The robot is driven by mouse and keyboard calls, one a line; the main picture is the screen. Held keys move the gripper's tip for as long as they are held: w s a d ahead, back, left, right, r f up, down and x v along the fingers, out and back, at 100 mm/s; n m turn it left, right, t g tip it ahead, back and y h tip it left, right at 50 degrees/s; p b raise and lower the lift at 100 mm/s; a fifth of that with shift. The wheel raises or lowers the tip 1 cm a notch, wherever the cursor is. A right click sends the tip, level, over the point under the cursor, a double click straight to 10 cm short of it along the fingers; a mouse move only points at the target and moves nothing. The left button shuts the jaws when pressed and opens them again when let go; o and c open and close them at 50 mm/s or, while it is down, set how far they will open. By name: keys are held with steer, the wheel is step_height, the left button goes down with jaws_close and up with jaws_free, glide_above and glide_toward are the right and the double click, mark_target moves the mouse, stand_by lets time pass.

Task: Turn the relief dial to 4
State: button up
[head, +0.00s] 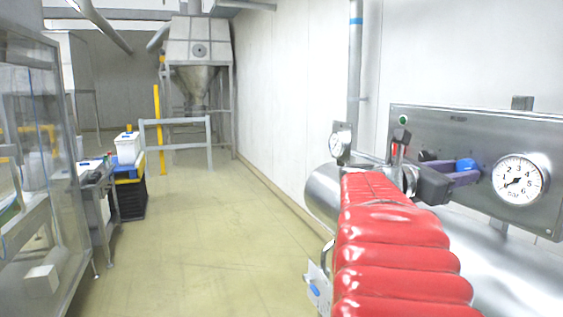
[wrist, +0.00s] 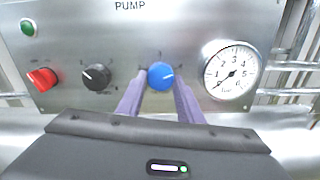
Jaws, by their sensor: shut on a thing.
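The blue dial (wrist: 161,75) sits on the grey metal panel marked PUMP, between a black knob and the round gauge. Its white mark points to the right in the wrist view. My gripper (wrist: 158,90) is shut on the blue dial, with one purple finger on each side of it. In the head view my gripper (head: 462,174) reaches the panel from the left, and part of the blue dial (head: 465,163) shows above the fingers. The scale around the dial is too small to read and partly hidden by the fingers.
A white gauge (wrist: 230,71) is right of the dial; its needle points to the lower left, near the low end. A black knob (wrist: 96,77), a red switch (wrist: 43,78) and a green button (wrist: 27,28) are on the left. A shiny cylinder (head: 324,190) lies below the panel.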

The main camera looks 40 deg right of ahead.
steer(key=o, duration=1.1)
steer(key=shift+c, duration=0.2)
steer(key=v, duration=1.4)
steer(key=shift+w+d, duration=0.1)
